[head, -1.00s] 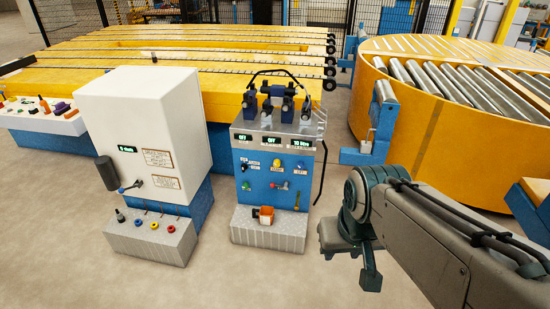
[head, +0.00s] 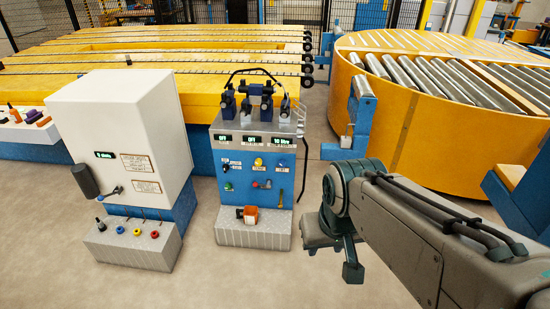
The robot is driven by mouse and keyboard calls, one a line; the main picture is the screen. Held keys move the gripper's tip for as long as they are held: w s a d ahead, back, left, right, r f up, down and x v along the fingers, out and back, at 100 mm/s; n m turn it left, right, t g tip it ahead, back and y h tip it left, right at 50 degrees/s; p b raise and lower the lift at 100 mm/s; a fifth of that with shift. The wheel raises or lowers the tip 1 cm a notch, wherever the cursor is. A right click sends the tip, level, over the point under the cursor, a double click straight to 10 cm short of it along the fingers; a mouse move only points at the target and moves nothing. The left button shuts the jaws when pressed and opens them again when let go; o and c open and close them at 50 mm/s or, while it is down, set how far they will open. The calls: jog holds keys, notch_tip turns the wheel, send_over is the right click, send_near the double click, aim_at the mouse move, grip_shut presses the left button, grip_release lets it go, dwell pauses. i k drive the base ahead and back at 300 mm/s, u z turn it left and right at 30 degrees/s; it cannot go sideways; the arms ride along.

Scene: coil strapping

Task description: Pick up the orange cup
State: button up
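A small orange object (head: 250,215), which looks like the orange cup, sits on the grey ledge (head: 253,236) at the foot of the blue control stand. A dark and whitish part shows on its left side. My gripper (head: 335,262) is to the right of the ledge, apart from the cup, at the end of my grey arm. Its fingers point downward, and I cannot make out the gap between them. Nothing is visibly held.
The blue control stand (head: 252,170) rises behind the ledge. A white cabinet (head: 120,130) stands to its left, with small coloured rings on its base. A yellow roller turntable (head: 430,140) and yellow conveyor (head: 150,70) are behind. Bare floor lies in front.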

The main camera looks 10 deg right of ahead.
aim_at(250, 214)
jog(key=u, duration=0.8)
jog(key=i, duration=0.95)
jog(key=u, duration=0.45)
jog(key=i, duration=0.7)
jog(key=z, duration=0.95)
jog(key=i, duration=0.65)
jog(key=z, duration=0.75)
